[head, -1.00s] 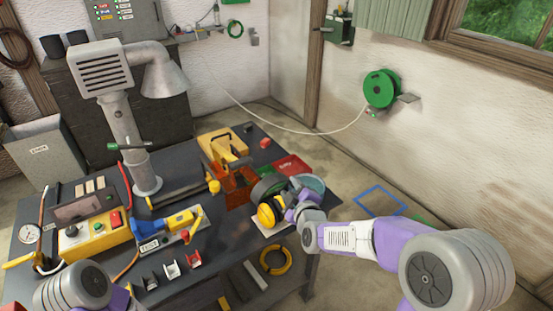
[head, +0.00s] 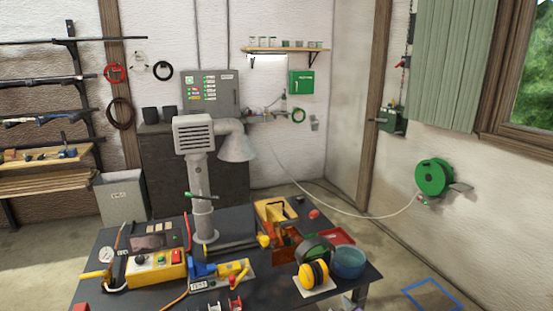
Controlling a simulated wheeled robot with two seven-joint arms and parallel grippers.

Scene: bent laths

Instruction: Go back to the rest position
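The dark workbench (head: 233,285) stands in front of me in the head view, with its front part cut off by the bottom edge. My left gripper is out of the picture. No fingers of my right gripper show. The ear defenders rest on a white pad near the bench's right end.
On the bench stand a grey extraction hood (head: 196,180), a yellow control box (head: 156,271), a yellow and blue tool (head: 222,271), an orange-brown box (head: 285,246), a red tray (head: 336,237) and a blue-grey bowl (head: 348,262). A green reel (head: 433,177) hangs on the right wall.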

